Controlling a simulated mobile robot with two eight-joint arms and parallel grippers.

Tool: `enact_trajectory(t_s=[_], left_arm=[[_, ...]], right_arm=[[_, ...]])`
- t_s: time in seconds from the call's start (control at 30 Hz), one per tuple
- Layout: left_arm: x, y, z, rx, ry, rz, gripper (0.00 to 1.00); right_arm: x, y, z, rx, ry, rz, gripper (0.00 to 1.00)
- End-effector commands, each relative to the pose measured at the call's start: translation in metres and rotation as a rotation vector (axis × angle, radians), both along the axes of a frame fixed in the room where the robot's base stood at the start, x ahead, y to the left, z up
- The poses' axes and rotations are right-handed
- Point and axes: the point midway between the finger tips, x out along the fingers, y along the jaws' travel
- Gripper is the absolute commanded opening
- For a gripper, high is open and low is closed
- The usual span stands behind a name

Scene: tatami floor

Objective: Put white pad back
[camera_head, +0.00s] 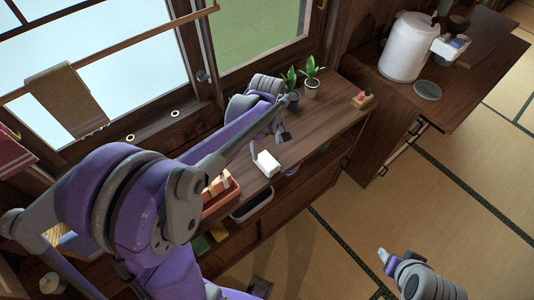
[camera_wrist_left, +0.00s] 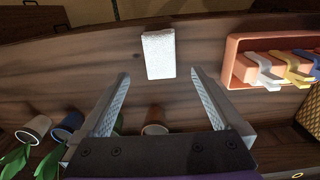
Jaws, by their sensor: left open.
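The white pad (camera_head: 267,163) lies on the wooden counter near its front edge. In the left wrist view the white pad (camera_wrist_left: 159,55) is a pale, rough-surfaced block lying just beyond my fingertips. My left gripper (camera_head: 268,140) is over the counter behind the pad. In the left wrist view my left gripper (camera_wrist_left: 160,76) is open and empty, its two fingers spread to either side of the pad's near end. My right gripper (camera_head: 384,258) is at the lower right over the tatami, away from the counter; its jaw opening is unclear.
An orange tray (camera_wrist_left: 232,72) with several coloured clips stands beside the pad. Potted plants (camera_head: 311,88) stand near the window. A white canister (camera_head: 407,47) stands on another cabinet. Bare counter lies right of the pad.

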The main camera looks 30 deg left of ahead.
Motion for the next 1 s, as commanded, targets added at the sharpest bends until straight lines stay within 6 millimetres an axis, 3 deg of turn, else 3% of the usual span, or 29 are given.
enact_trajectory(t_s=[0.1,0.37,0.6,0.8,1.0], left_arm=[[0.0,0.0,0.02,0.0,0.0,0.0,1.0],[-0.01,-0.006,0.04,0.005,-0.026,-0.064,1.0],[-0.068,-0.036,0.051,0.067,-0.192,-0.488,1.0],[-0.119,-0.057,0.042,0.176,-0.336,-0.882,1.0],[-0.144,-0.066,0.03,0.265,-0.412,-1.107,1.0]], right_arm=[[0.001,0.0,0.003,0.0,-0.002,0.0,0.59],[0.002,0.0,0.004,0.0,-0.003,0.0,0.59],[0.001,0.0,0.004,0.0,-0.003,0.0,0.59],[0.001,0.0,0.004,0.0,-0.003,0.0,0.59],[0.001,0.0,0.004,0.0,-0.003,0.0,0.59]])
